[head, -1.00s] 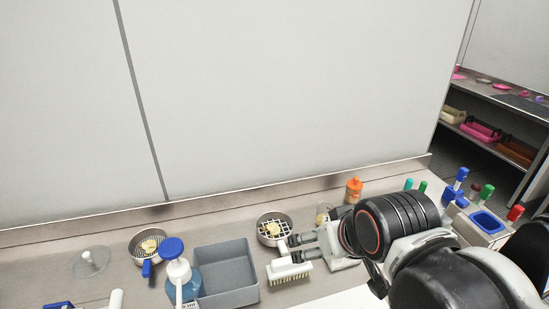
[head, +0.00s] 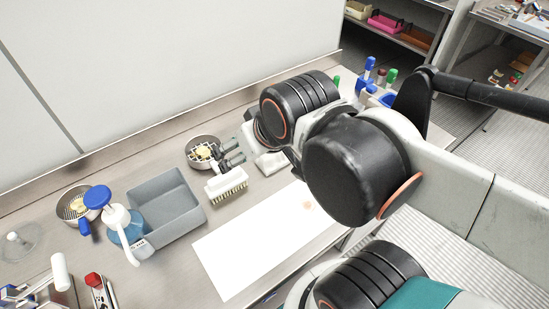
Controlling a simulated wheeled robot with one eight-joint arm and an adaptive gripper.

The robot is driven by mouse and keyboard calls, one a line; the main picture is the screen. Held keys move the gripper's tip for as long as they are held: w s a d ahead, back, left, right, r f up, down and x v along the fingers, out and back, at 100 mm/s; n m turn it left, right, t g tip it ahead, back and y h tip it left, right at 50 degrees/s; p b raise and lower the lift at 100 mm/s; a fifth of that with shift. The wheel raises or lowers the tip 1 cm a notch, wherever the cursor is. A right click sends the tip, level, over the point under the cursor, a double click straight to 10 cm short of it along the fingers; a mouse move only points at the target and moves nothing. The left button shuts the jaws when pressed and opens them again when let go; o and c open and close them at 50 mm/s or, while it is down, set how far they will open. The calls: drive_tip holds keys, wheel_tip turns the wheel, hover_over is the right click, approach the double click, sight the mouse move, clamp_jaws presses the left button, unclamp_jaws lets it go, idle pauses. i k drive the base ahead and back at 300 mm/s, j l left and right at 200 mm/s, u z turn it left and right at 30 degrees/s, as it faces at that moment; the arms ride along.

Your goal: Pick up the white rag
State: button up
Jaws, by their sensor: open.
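My gripper (head: 224,156) is in the head view, reaching left over the counter with its two dark fingers apart. It is close to a round metal strainer pan and above a white-backed brush (head: 226,183). A flat white rectangle (head: 247,247) with a pale orange spot lies at the counter's front; I cannot tell whether it is cloth or a board. A small whitish shape (head: 271,162) lies beside the gripper, partly hidden by my arm; it may be the white rag. I see nothing held between the fingers.
A grey bin (head: 165,205) stands left of the brush, with a blue-capped pump bottle (head: 122,228) beside it. The strainer pan (head: 197,146) is behind my fingers, and another pan (head: 72,203) is farther left. Blue and green-topped items (head: 375,82) stand at the back right. A wall closes the back.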

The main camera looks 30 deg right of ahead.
sight(269, 164)
drive_tip(key=l+u, duration=0.25)
drive_tip(key=u, duration=0.15)
drive_tip(key=k+l+u, duration=0.1)
drive_tip(key=u, duration=0.25)
drive_tip(key=k+l+u, duration=0.15)
drive_tip(key=l+u, duration=0.25)
